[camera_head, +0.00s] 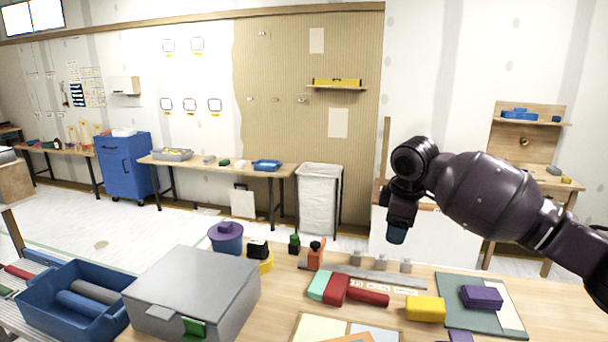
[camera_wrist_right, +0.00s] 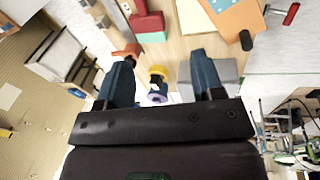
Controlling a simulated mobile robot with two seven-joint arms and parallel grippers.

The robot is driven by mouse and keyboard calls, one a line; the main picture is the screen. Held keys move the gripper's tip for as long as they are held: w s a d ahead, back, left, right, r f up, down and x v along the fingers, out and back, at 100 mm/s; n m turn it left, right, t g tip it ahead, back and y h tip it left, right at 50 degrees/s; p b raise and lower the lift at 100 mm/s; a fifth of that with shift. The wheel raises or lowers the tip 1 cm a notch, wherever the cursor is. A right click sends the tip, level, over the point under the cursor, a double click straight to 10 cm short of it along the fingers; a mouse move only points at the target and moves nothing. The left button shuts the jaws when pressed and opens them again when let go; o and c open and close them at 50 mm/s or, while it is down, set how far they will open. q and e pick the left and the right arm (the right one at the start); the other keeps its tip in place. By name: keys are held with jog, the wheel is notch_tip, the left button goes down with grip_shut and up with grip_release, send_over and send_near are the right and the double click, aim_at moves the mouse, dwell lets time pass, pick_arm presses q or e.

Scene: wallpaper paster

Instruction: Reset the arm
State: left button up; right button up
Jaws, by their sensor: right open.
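My right arm comes in from the right in the head view, raised above the far side of the workbench (camera_head: 290,290). Its gripper (camera_head: 397,236) hangs downward there, in front of a white cabinet. In the right wrist view the two dark blue fingers of this gripper (camera_wrist_right: 163,72) stand wide apart. My left arm and gripper are not in the head view.
On the workbench are a grey box (camera_head: 190,290), a blue bin (camera_head: 65,300) with rolls, a purple-lidded pot (camera_head: 226,238), red blocks (camera_head: 335,291), a yellow block (camera_head: 425,309) and a purple block (camera_head: 481,297). A white hamper (camera_head: 318,200) stands behind. The air around my gripper is clear.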

jog(key=w+a+r+t+y, duration=0.3)
jog(key=w+a+r+t, duration=0.2)
jog(key=a+r+t, duration=0.15)
jog(key=a+f+t+y, duration=0.3)
jog(key=a+f, duration=0.1)
pick_arm(q)
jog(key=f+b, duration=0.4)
jog(key=b, duration=0.1)
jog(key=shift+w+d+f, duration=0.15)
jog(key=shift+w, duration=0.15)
pick_arm(e)
jog(key=s+d+f+m+h, duration=0.2)
jog(key=s+d+f+m, duration=0.2)
jog(key=s+f, duration=1)
jog(key=s+d+f+m+h, duration=0.2)
jog(key=s+d+f+m, duration=0.2)
jog(key=s+d+f, duration=0.4)
jog(key=s+d+f+m+g+h, duration=0.1)
jog(key=s+d+f+m, duration=0.3)
jog(key=s+f, duration=1.5)
notch_tip(320, 180, down, 2)
jog(key=shift+s+d+f+h, duration=0.1)
jog(key=shift+s+d+h, duration=0.25)
jog(key=shift+d+h, duration=0.4)
jog(key=shift+d, duration=0.15)
